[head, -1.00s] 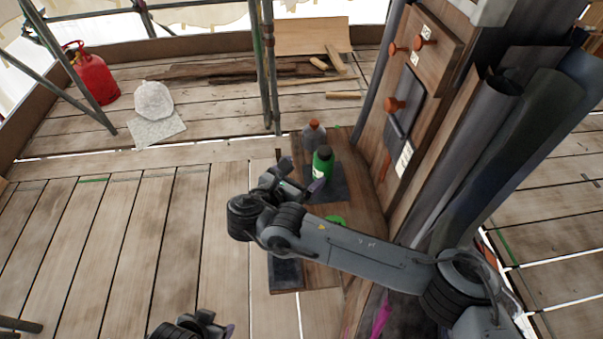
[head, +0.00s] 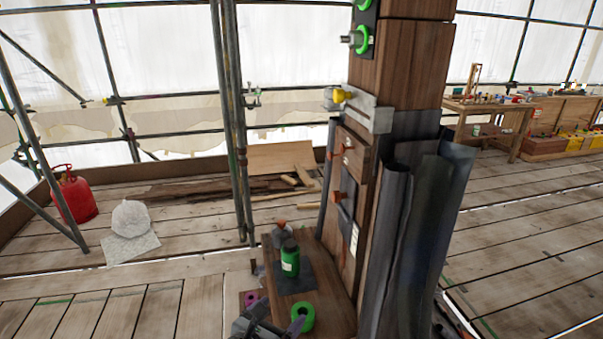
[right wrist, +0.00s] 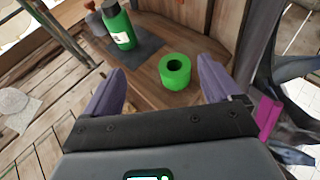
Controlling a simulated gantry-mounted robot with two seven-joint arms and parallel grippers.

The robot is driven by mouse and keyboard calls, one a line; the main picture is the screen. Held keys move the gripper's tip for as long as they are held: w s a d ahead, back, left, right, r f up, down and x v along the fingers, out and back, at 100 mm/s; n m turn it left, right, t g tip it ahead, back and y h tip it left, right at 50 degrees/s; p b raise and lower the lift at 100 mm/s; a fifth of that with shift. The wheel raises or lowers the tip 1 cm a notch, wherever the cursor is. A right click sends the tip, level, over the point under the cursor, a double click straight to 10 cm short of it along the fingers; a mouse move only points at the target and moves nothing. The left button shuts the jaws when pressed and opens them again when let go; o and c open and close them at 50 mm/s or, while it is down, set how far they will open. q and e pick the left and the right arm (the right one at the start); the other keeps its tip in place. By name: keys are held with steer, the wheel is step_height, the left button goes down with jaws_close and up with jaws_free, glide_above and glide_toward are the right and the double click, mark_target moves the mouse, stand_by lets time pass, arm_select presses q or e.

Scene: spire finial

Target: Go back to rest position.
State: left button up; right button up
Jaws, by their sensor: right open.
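My right gripper (head: 275,322) shows at the bottom of the head view, in front of the small wooden shelf (head: 333,312) at the post's foot. In the right wrist view its two purple-grey fingers (right wrist: 160,92) stand wide apart with nothing between them. A green ring (head: 302,317) lies on the shelf just beyond the fingers; it also shows in the right wrist view (right wrist: 175,80). A green bottle (head: 290,262) stands upright on a dark mat (head: 309,275) on the shelf. My left gripper is not in the head view.
The wooden post (head: 410,75) rises beside the shelf, with dark sheeting (head: 410,240) around it. A scaffold pole (head: 235,130) stands left of it. A red gas bottle (head: 75,195) and a white sack (head: 131,218) are at the far left. Open planks lie at left and right.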

steer(key=s+f+g+p, duration=0.1)
steer(key=s+f+g, duration=0.35)
steer(key=f, duration=0.75)
steer(key=s+f+m+g+y+p, duration=0.1)
steer(key=s+f+g+y, duration=0.1)
steer(key=s+f, duration=0.5)
steer(key=s+f+m+g+y+p, duration=0.1)
steer(key=s+f+g, duration=0.2)
steer(key=s, duration=0.9)
steer(key=s+d+m+g+y+p, duration=0.35)
steer(key=s+d+m, duration=0.55)
steer(key=s, duration=0.3)
steer(key=s+d+r+m, duration=0.2)
steer(key=d+m, duration=0.4)
steer(key=d, duration=0.4)
steer(key=w+d+r+m+t, duration=0.4)
steer(key=w+d+r+m, duration=0.2)
steer(key=d+r+m, duration=0.45)
arm_select(q)
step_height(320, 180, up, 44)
steer(key=p, duration=3.8)
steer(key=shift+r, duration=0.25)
arm_select(e)
step_height(320, 180, up, 36)
steer(key=a, duration=0.2)
steer(key=shift+s+a+m, duration=0.15)
steer(key=shift+a+m, duration=0.15)
steer(key=shift+m, duration=0.15)
